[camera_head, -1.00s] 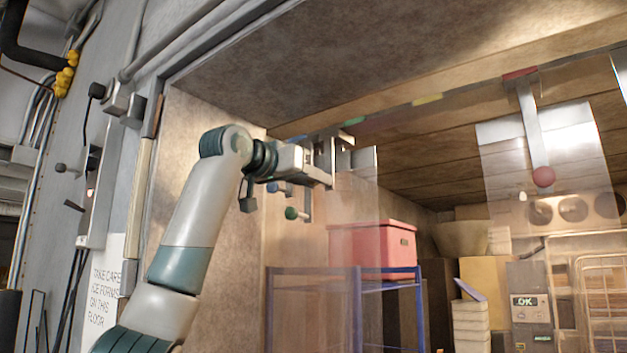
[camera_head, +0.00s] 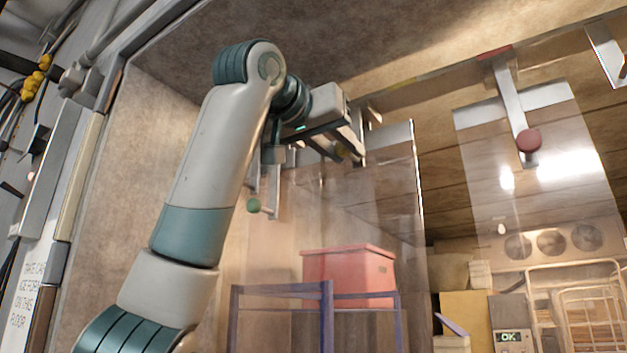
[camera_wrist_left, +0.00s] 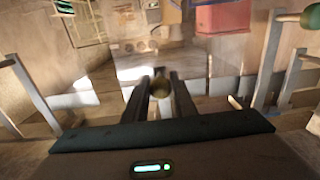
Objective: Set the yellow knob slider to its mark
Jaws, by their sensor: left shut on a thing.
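The yellow knob (camera_wrist_left: 161,88) sits between the fingers of my left gripper (camera_wrist_left: 160,95) in the left wrist view. In the head view my left gripper (camera_head: 364,136) is at the overhead rail and shut on the slider, which its fingers largely hide. A clear curtain strip (camera_head: 385,190) hangs beside the gripper. The yellow mark (camera_head: 404,83) is on the rail, up and to the right of the gripper. My right gripper is not in view.
A green knob (camera_head: 254,205) hangs left of the gripper. A red knob (camera_head: 528,141) hangs from its arm under the red mark (camera_head: 494,53) to the right. A red box (camera_head: 345,275) stands on a blue rack (camera_head: 280,291) below.

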